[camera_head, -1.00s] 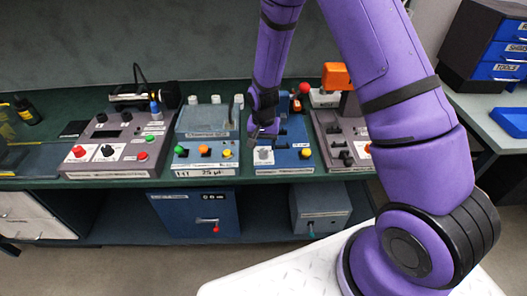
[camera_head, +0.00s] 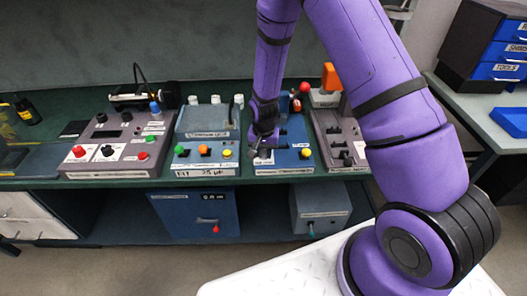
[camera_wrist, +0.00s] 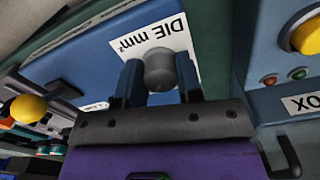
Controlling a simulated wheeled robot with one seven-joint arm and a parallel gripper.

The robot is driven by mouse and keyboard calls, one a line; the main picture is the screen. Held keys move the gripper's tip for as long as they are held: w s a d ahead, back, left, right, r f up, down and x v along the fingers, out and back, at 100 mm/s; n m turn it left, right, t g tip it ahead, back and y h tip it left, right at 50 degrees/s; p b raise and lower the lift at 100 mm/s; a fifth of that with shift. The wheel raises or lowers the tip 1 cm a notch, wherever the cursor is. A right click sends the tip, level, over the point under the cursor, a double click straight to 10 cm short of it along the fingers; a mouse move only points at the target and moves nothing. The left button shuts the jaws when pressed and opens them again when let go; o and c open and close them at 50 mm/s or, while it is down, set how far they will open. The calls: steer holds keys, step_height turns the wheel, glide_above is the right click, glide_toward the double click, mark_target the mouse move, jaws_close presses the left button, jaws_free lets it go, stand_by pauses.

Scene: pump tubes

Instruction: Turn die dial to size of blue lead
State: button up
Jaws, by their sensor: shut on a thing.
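The die dial (camera_wrist: 159,70) is a short grey round knob beside a white label (camera_wrist: 178,38) reading "DIE mm²". It sits on the blue machine (camera_head: 293,161) on the bench. My gripper (camera_wrist: 159,84) is shut on the dial, with one dark finger on each side of it. In the head view my gripper (camera_head: 262,150) is at the front left of the blue machine and mostly covers the dial. Any size marks or pointer on the dial cannot be read. I cannot make out a blue lead for certain.
Left of the blue machine stands a unit with green, orange and yellow knobs (camera_head: 203,150). Farther left is a grey panel (camera_head: 120,140) with red, black and blue controls. A grey unit (camera_head: 340,135) stands close on the right, near an orange part (camera_head: 333,78).

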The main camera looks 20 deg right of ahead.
steer(key=shift+n, duration=0.4)
steer(key=n, duration=0.3)
steer(key=shift+n, duration=0.4)
steer(key=n, duration=0.4)
steer(key=shift+d+n, duration=0.1)
steer(key=shift+n, duration=0.2)
steer(key=n, duration=0.4)
steer(key=shift+w+n, duration=0.1)
steer(key=shift+n, duration=2.4)
steer(key=o, duration=0.9)
